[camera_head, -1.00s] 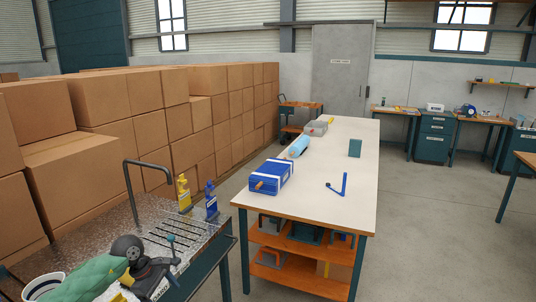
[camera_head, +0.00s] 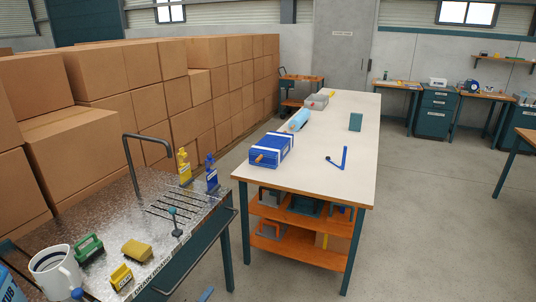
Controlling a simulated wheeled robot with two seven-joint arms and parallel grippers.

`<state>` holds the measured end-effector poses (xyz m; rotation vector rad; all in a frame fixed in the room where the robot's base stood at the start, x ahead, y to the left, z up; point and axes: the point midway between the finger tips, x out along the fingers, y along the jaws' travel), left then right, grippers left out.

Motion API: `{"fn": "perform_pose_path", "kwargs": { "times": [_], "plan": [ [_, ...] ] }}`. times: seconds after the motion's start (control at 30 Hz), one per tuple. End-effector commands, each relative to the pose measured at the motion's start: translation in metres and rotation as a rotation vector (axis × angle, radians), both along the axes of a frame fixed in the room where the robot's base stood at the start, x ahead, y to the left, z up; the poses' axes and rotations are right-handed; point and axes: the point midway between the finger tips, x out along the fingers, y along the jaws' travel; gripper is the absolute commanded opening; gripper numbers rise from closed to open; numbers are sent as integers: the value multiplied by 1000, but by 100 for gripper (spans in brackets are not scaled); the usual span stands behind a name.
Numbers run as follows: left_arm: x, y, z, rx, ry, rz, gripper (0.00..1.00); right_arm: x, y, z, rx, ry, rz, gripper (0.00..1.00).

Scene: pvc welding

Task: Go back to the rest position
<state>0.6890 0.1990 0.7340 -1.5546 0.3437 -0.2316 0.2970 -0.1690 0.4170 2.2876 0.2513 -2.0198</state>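Neither of my grippers shows in the head view, and no part of my arms can be made out there. The white-topped workbench (camera_head: 310,178) stands in the middle. On it are a blue box (camera_head: 271,149) at the near left, a blue L-shaped tool (camera_head: 341,160), a light blue roll (camera_head: 299,121), a grey box (camera_head: 318,102) and a dark green block (camera_head: 355,122). At the left is a metal drain board (camera_head: 120,205) with a yellow bottle (camera_head: 184,167) and a blue bottle (camera_head: 211,173) standing on it.
The drain board also holds a white mug (camera_head: 52,271), a green brush (camera_head: 88,247), a yellow-brown sponge (camera_head: 137,250) and a small yellow item (camera_head: 121,278). Stacked cardboard boxes (camera_head: 160,105) line the left. The floor (camera_head: 425,220) right of the workbench is clear.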

Motion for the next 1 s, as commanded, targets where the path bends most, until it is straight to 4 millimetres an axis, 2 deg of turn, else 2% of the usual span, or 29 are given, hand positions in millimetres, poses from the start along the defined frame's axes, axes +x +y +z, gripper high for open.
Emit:
{"fn": "perform_pose_path", "kwargs": {
  "times": [0.03, 0.2, 0.37, 0.5, 0.63, 0.7, 0.8, 0.9, 1.0],
  "plan": [
    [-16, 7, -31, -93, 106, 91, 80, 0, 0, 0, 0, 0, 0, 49],
    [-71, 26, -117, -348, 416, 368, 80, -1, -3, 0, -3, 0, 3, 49],
    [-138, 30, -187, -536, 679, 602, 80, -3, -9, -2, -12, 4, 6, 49],
    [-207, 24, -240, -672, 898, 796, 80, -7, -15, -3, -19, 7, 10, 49],
    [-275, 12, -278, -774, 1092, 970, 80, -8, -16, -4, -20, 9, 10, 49],
    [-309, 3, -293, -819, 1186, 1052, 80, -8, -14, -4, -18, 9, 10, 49],
    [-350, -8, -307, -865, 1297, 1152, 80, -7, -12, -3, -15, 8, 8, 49],
    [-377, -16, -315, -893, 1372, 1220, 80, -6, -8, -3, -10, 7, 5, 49],
    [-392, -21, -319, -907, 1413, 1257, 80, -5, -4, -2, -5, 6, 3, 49]
  ]
}}
